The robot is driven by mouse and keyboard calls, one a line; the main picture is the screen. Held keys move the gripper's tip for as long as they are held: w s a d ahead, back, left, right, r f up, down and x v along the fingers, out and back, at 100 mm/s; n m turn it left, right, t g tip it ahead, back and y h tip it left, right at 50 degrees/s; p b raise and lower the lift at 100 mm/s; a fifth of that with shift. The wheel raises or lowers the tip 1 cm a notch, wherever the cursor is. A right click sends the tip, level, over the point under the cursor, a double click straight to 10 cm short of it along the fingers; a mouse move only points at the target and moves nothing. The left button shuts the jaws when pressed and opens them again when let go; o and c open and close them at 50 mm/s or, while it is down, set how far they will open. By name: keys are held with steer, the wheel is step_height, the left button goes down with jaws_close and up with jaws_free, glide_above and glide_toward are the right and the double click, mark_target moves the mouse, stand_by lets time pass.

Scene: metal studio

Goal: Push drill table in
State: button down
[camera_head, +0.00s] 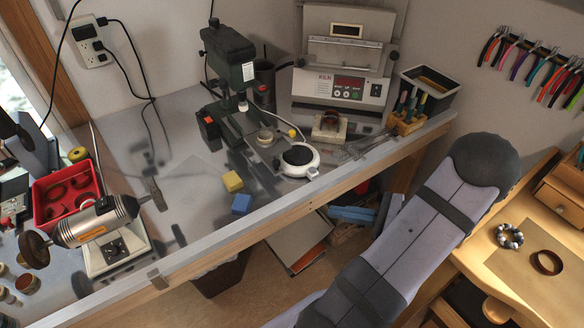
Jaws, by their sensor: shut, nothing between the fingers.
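A dark green drill press (232,65) stands at the back of the grey metal workbench. Its column and base show below the head, with a metal work table (253,148) low in front. A small round tin-like piece (265,137) sits at that table. I cannot clearly tell how far the table is drawn out. A white round device with a black top (298,160) sits just right of it, partly covering that area. My gripper is not in view; only my grey arm shows at the lower right, apart from the drill press.
A kiln (345,75) and a dark bin (432,88) stand right of the drill. A yellow block (232,181) and blue block (242,204) lie in front. A polishing motor (95,222) and red tray (67,195) are left. The bench's front edge (230,238) runs diagonally.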

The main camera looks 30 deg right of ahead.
mark_target(264, 138)
step_height(264, 138, up, 7)
steer(key=w+d+m+t, duration=0.2)
steer(key=t, duration=0.1)
steer(key=shift+a+r+p+x, duration=0.15)
steer(key=shift+p+x, duration=0.75)
steer(key=shift+x, duration=1.5)
steer(key=shift+a+r+p+x, duration=0.1)
steer(key=shift+p+x, duration=0.85)
steer(key=shift+x, duration=1.4)
steer(key=shift+a+r+p+x, duration=0.15)
steer(key=shift+p+x, duration=0.75)
steer(key=shift+x, duration=1.5)
steer(key=shift+f, duration=0.1)
steer(key=w+b, duration=0.4)
steer(key=w, duration=1)
steer(key=shift+w, duration=0.15)
steer(key=shift+r, duration=0.25)
steer(key=shift+y, duration=0.3)
steer(key=shift+d, duration=0.1)
